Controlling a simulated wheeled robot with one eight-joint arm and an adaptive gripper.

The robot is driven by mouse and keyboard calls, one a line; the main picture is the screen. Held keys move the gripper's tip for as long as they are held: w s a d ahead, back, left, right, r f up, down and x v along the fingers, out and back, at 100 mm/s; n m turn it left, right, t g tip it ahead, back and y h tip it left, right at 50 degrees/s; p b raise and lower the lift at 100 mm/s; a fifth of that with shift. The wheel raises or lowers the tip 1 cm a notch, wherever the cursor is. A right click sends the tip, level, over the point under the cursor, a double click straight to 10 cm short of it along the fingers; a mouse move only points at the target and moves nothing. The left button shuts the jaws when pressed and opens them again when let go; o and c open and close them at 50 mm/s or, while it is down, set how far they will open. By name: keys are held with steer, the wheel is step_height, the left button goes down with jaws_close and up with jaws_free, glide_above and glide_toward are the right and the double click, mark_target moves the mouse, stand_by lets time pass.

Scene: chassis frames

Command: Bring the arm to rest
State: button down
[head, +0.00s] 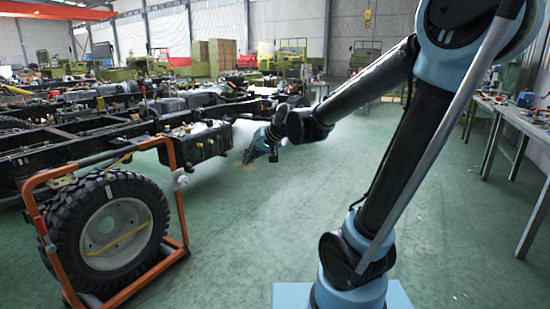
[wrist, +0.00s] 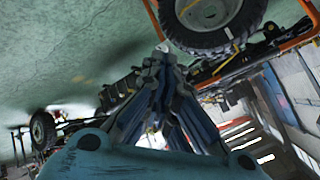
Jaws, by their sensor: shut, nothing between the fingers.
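My arm rises from its pale blue base at the lower right of the head view, bends at the top and reaches out to the left. My gripper (head: 256,150) hangs at the arm's far end, above the green floor and beside the front of the nearest chassis. In the wrist view my gripper (wrist: 162,55) points up the picture, its fingers drawn together. The gripper is shut and empty. It looks clear of the chassis in the head view, though the exact gap is hard to tell.
A large tyre (head: 70,232) stands in an orange frame (head: 176,190) at the lower left; the tyre also shows in the wrist view (wrist: 248,30). Vehicle chassis (head: 100,135) fill the left. A workbench (head: 520,120) lines the right. Green floor (head: 245,230) lies open between.

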steer(key=s+d+f+m+g+h, duration=0.1)
steer(key=s+d+f+h, duration=0.2)
steer(key=s+d+f, duration=0.4)
steer(key=s+d+f+g+h, duration=0.2)
steer(key=s+d+f+h, duration=0.2)
steer(key=s+d, duration=1.2)
steer(key=d+f, duration=0.2)
steer(key=d, duration=0.3)
steer(key=shift+s+d+f+m+g+h, duration=0.3)
steer(key=shift+d+f+m, duration=0.05)
steer(key=shift+m, duration=0.05)
